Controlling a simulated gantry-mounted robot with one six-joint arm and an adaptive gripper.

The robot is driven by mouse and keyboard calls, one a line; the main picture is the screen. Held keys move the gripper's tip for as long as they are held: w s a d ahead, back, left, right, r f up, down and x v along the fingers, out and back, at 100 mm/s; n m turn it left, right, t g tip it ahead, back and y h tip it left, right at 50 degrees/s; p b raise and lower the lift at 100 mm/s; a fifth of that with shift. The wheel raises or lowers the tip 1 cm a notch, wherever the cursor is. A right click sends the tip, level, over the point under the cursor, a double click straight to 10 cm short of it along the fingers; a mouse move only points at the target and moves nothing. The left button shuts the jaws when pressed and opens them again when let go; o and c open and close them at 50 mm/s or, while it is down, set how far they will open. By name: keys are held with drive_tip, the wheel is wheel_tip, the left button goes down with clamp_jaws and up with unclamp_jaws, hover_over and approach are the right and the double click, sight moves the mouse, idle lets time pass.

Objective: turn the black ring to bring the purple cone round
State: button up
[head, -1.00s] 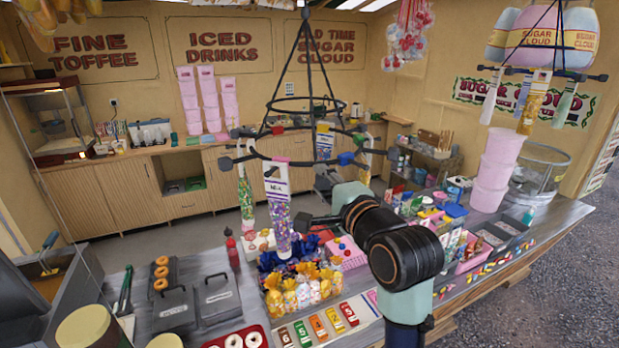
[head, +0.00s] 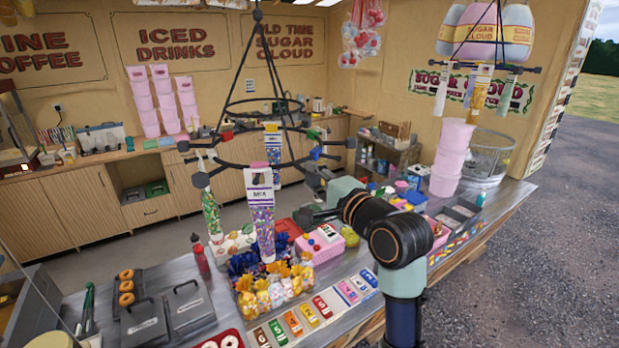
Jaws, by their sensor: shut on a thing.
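The black ring (head: 235,166) hangs level on dark rods above the counter, with knobbed arms around its rim. A cone of mostly purple sweets with a white "MIX" label (head: 264,222) hangs from its near side. My gripper (head: 306,208) is at the ring's near right side, right of the purple cone. It is shut on the ring there; the exact contact is small and dark.
A pink tub stack (head: 454,158) stands at the right. A second hanging rack of cones (head: 485,70) is at upper right. The floor behind the counter is open.

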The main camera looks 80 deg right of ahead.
drive_tip(key=s+d+p, duration=0.2)
drive_tip(key=s+d, duration=0.3)
drive_tip(key=d, duration=0.5)
drive_tip(key=shift+s+d, duration=0.2)
drive_tip(key=shift+s, duration=0.15)
drive_tip(key=o, duration=0.8)
drive_tip(key=p+v, duration=0.3)
drive_tip(key=v, duration=0.7)
drive_tip(key=shift+p, duration=0.3)
